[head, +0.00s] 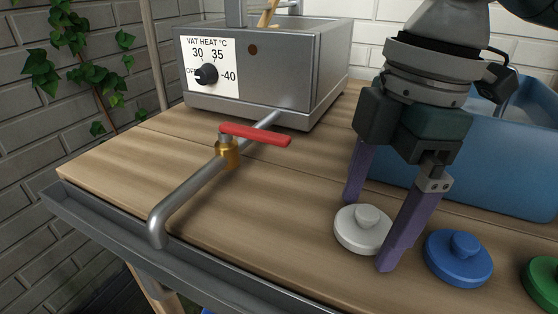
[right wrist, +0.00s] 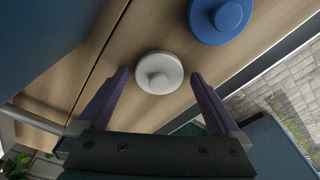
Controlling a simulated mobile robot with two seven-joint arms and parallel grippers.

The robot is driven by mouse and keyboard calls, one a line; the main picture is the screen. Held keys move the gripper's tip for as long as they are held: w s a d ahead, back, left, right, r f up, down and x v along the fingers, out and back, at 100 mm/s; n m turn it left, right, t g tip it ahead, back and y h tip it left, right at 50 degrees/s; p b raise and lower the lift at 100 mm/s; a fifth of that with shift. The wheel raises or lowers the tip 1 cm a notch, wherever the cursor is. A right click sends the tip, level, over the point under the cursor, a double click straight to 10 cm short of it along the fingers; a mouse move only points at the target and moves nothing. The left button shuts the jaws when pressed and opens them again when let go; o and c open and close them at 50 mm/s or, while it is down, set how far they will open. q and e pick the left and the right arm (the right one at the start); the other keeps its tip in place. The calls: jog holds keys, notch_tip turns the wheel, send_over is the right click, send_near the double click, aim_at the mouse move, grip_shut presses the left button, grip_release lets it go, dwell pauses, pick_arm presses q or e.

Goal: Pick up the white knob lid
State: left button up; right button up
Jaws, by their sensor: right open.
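The white knob lid (head: 362,230) lies flat on the wooden worktop, its round knob facing up. My right gripper (head: 370,228) is open and points down over it. In the head view one purple finger is behind the lid to the left and the other is in front to the right, partly covering the lid's edge. In the right wrist view the white lid (right wrist: 159,73) lies ahead between the tips of the open fingers (right wrist: 160,76). I cannot tell whether either finger touches it. My left gripper does not show.
A blue knob lid (head: 458,257) lies just right of the right gripper, and a green lid (head: 544,280) is beyond it. A blue tub (head: 505,165) stands behind. A steel vat (head: 290,70) with a red-handled tap (head: 256,134) stands left. The worktop between tap and white lid is clear.

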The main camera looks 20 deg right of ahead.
jog(key=shift+c, duration=0.6)
jog(key=c, duration=1.1)
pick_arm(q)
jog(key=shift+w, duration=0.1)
pick_arm(e)
jog(key=shift+c, duration=0.2)
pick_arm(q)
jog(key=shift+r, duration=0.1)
